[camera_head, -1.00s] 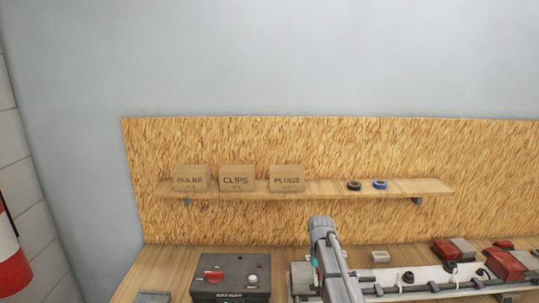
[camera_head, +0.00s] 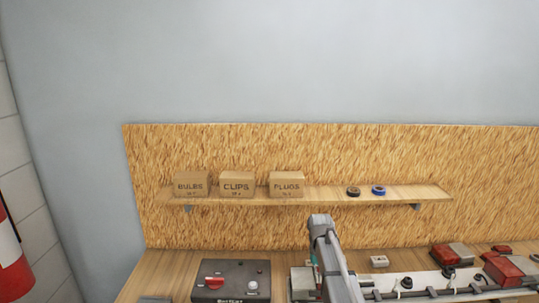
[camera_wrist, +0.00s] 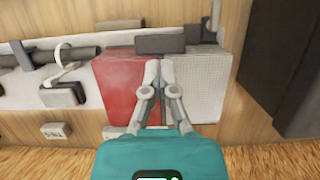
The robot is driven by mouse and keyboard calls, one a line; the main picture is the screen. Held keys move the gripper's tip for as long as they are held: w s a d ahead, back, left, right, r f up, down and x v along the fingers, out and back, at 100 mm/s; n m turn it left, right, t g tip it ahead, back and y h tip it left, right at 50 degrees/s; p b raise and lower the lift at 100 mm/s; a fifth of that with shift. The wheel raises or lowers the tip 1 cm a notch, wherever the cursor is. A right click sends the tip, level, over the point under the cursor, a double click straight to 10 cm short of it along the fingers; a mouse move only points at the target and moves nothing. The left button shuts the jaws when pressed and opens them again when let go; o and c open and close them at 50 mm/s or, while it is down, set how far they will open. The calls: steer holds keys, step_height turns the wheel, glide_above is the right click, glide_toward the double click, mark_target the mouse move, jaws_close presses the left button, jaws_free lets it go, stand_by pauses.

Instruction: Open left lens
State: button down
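The left lamp's lens shows in the wrist view, with a red part (camera_wrist: 127,88) on the left and a whitish ribbed part (camera_wrist: 204,85) on the right. My gripper (camera_wrist: 160,64) is over the lens, near the seam between the two parts. Its fingers are close together with little gap between the tips, and nothing is visibly held. Whether the tips touch the lens is unclear. In the head view, the whitish part (camera_head: 303,280) shows beside my arm, which hides the rest of the lamp.
A dark block (camera_wrist: 160,44) lies just beyond the fingertips. A cable (camera_wrist: 70,62) and white bar (camera_wrist: 40,95) are at left. The battery box (camera_head: 231,279) stands on the bench left of my arm. Another red lamp (camera_head: 445,253) is at right, below the shelf (camera_head: 330,193).

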mark_target(316, 285)
steer(key=shift+p+v, duration=2.05)
steer(key=shift+v, duration=0.15)
steer(key=shift+w, duration=0.2)
steer(key=shift+p+v, duration=2)
steer(key=shift+v, duration=0.1)
steer(key=shift+w, duration=0.2)
steer(key=c, duration=0.9)
jaws_free()
steer(key=shift+o, duration=0.2)
